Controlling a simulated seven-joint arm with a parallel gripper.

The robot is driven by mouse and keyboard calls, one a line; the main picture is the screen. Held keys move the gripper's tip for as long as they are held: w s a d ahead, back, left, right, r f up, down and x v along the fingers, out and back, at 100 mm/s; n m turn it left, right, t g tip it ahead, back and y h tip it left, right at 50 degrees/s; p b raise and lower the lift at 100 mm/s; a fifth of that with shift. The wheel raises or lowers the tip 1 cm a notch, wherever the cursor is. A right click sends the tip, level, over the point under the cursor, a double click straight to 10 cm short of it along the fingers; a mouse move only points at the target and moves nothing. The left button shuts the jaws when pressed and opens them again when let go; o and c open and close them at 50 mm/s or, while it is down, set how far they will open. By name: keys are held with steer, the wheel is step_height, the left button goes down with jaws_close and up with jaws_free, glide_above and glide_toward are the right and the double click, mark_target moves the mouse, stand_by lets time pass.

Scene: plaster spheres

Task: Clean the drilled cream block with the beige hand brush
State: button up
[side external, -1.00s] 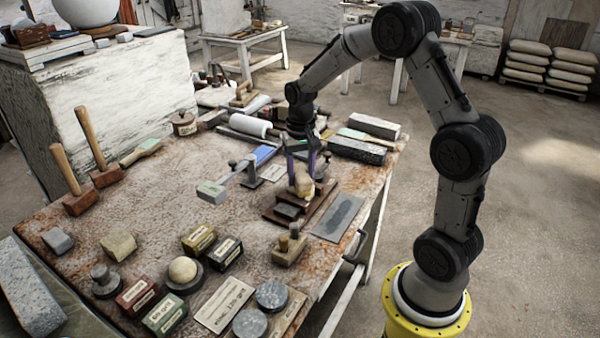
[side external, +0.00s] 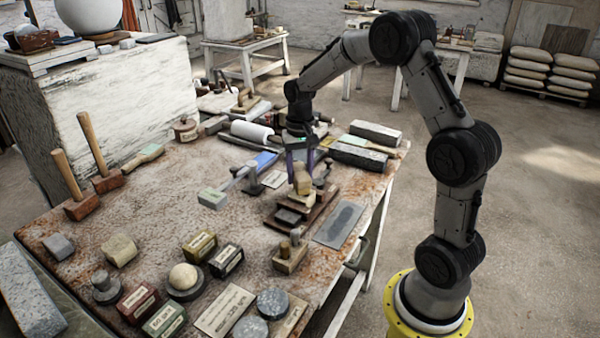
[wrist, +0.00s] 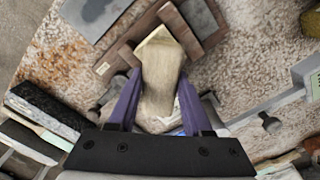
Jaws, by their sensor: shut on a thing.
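My gripper (side external: 301,160) has its purple fingers closed on a beige piece that looks like the hand brush (side external: 302,184). In the wrist view the brush (wrist: 160,85) sits between the fingers (wrist: 157,103), with a pale angled end pointing away from my wrist. It is over a brown wooden fixture (wrist: 117,62) on the table; whether it touches anything below cannot be told. A cream block (side external: 120,250) lies at the table's left front; no drilled holes can be made out on it. Any block under the brush is hidden.
A grey flat plate (side external: 340,224) lies right of the fixture. A small wooden block with pegs (side external: 290,255) stands in front. Bare table shows left of centre.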

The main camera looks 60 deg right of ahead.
steer(key=shift+f, duration=0.55)
stand_by(0.4)
steer(key=shift+w+d, duration=0.1)
steer(key=shift+w+d, duration=0.7)
steer(key=shift+s+a, duration=1.55)
steer(key=shift+w+d, duration=1.55)
steer(key=shift+d, duration=0.05)
